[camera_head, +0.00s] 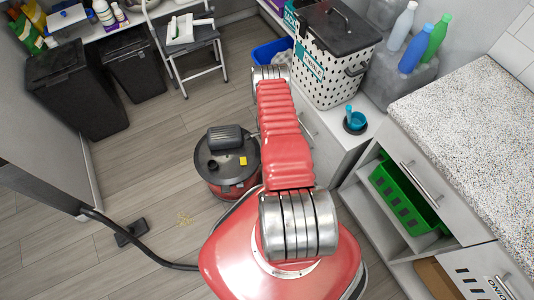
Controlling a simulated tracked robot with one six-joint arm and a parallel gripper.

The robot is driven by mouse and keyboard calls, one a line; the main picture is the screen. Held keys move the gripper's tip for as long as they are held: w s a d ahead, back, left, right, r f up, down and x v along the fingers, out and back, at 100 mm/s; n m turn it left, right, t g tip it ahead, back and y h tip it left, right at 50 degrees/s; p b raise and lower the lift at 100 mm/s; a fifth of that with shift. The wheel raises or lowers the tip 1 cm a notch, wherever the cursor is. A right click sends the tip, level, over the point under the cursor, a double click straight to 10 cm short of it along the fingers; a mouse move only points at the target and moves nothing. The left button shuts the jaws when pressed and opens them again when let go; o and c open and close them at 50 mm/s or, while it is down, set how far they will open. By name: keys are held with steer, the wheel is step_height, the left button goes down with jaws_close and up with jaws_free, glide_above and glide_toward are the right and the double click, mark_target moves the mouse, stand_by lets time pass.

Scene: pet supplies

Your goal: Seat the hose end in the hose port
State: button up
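A red canister vacuum (212,183) with a black lid stands on the floor left of my arm. A round dark opening (213,165) on its lid looks like the hose port; nothing is seen in it. A black hose (150,253) curves along the floor from the left and passes out of sight behind my red body. I cannot make out its free end. My red arm reaches away toward the back, and my gripper is hidden beyond the far silver joint, so what it holds does not show.
A dark floor nozzle (131,232) lies near the hose. Black bins (75,90) and a step stool (189,45) stand at the back left. A white cabinet (335,150) and a speckled counter (460,130) bound the right. The floor left of the vacuum is mostly clear.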

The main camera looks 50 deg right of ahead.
steer(key=shift+c, duration=0.6)
steer(key=c, duration=1)
